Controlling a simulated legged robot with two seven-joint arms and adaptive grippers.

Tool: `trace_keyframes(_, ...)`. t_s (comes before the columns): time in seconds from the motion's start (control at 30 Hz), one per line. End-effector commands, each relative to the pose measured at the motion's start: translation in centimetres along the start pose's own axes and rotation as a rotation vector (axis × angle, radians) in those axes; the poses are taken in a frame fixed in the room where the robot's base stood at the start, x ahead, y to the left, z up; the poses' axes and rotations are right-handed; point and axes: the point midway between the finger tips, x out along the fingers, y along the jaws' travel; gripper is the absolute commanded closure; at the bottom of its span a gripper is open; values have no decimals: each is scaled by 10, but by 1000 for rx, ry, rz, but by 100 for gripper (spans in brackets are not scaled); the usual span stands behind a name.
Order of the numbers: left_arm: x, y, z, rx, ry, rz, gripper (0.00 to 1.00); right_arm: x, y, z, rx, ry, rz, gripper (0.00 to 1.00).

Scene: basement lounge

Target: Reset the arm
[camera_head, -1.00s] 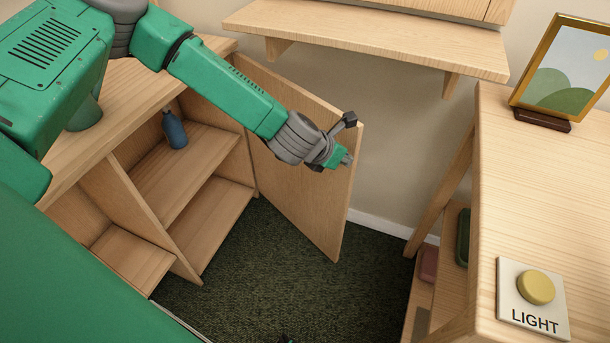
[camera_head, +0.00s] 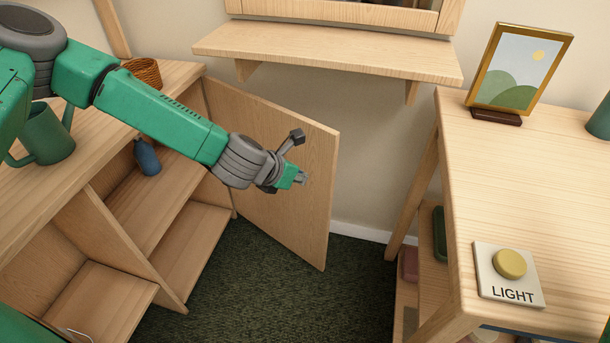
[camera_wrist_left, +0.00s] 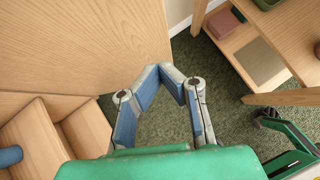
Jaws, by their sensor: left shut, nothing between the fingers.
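My left arm comes in from the left in the head view, green with grey joints, stretched over the open cabinet. Its gripper (camera_head: 303,178) is in front of the open cabinet door (camera_head: 285,205), with nothing held. In the left wrist view the two blue-grey fingers (camera_wrist_left: 160,72) are bent inward with their tips together, and the same door (camera_wrist_left: 90,40) fills the upper left. I cannot tell from these views how much gap lies between fingers and door.
A wall shelf (camera_head: 330,52) is beyond. At right, a table (camera_head: 540,190) bears a picture frame (camera_head: 520,70) and a yellow light button (camera_head: 509,264). Carpet lies between.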

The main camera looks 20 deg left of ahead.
Motion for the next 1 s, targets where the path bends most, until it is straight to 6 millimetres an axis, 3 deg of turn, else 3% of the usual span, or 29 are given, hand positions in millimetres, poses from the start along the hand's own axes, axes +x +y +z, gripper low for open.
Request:
trace_keyframes(0.1,-25,-3,3,2,-3,-1,100,-7,0,0,0,-1,0,74)
trace_keyframes(0.3,-53,-2,2,1,-2,-2,100,-13,0,0,1,-1,0,74)
trace_keyframes(0.67,-61,-9,-8,56,13,-13,100,-14,0,0,0,-2,0,74)
trace_keyframes(0.77,-57,-32,-36,262,60,-55,100,-14,0,0,0,-2,0,74)
trace_keyframes(0.83,-56,-55,-72,515,111,-112,100,-14,0,0,0,-2,0,74)
trace_keyframes(0.9,-59,-77,-118,843,165,-197,100,-14,0,0,0,-2,0,74)
trace_keyframes(1.0,-74,-92,-187,1337,224,-355,100,-14,0,0,1,-2,0,74)
